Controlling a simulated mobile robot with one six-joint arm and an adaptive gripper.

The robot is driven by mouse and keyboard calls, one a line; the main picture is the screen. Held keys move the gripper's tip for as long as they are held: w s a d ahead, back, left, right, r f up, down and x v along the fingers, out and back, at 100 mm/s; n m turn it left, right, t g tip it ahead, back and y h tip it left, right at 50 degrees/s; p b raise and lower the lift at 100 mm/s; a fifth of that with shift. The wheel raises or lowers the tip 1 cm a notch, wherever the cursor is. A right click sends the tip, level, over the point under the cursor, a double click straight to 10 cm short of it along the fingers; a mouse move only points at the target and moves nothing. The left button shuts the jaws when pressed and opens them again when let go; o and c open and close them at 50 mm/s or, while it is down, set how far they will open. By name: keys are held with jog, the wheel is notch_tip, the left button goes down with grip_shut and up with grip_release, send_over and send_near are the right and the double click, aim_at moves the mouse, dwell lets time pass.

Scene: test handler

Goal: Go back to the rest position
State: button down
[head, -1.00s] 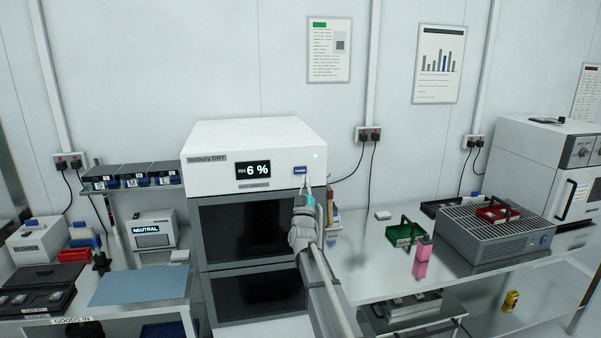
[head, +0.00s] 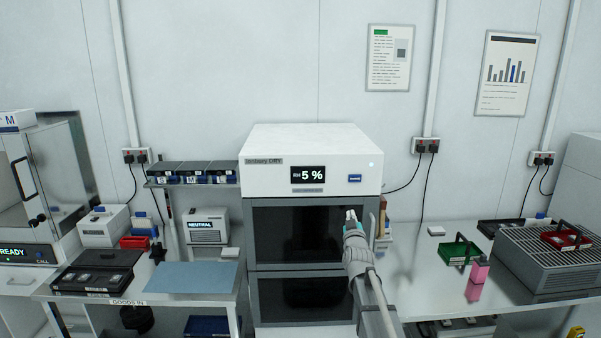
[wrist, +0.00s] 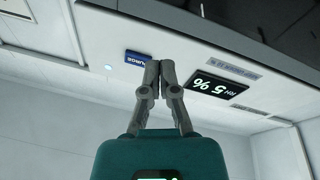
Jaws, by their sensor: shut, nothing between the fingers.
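My gripper (head: 351,215) is in front of the upper dark door of the white-topped dry cabinet (head: 311,160), below its blue button (head: 354,178). In the wrist view my gripper (wrist: 160,66) has its two fingers together, with nothing between them. The wrist view shows the blue button (wrist: 140,58) and the display (wrist: 212,88) upside down beyond the fingertips. The display (head: 307,174) reads 5 % in the head view. Whether the fingertips touch the cabinet cannot be told, but they are off the button.
A steel bench (head: 420,285) at the right holds a green tray (head: 458,250), a pink block (head: 480,268) and a grey vented unit (head: 545,265) with a red tray. At the left, a bench has a blue mat (head: 198,277) and black trays.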

jog(key=s+a+f+g+y, duration=0.2)
jog(key=s+f+g, duration=0.9)
jog(key=s+f, duration=0.45)
jog(key=s+d+f+m+g, duration=0.1)
jog(key=s+f+g, duration=0.3)
jog(key=s, duration=0.7)
jog(key=s+d+f+m+g+h, duration=0.1)
jog(key=s+g, duration=0.4)
jog(key=s, duration=0.5)
notch_tip(320, 180, down, 3)
jog(key=shift+s+r+m+b, duration=0.15)
jog(key=shift+s+m+b, duration=0.2)
jog(key=shift+m, duration=0.35)
